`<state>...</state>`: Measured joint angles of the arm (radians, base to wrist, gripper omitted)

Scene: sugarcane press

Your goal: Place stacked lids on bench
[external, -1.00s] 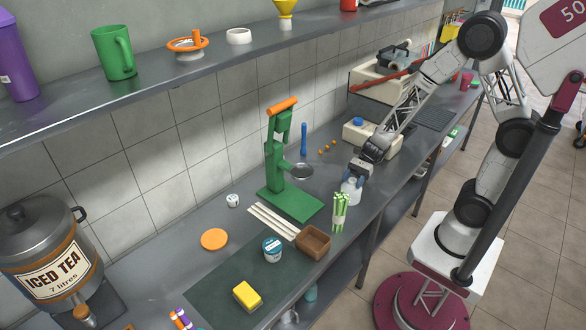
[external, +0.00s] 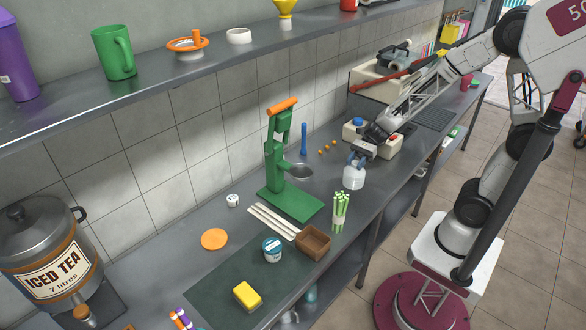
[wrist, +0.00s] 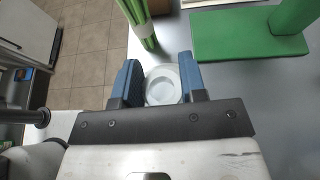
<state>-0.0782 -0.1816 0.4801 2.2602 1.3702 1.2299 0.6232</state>
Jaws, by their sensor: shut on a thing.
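A white round stack (external: 353,178), which I take to be the lids, is held near the bench's front edge, right of the green sugarcane bundle. My gripper (external: 357,160) is above it with its blue fingers closed on its upper part. In the wrist view my gripper (wrist: 163,85) has one finger on each side of the white lids (wrist: 161,86), and their round top shows concentric rings. Single lids cannot be told apart. I cannot tell whether the stack touches the grey bench (external: 400,166) or hangs just above it.
The green bundle (external: 340,212) stands close by on the left. The green press (external: 290,195) is behind it, with a brown box (external: 313,242) in front. Some bench to the right is clear.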

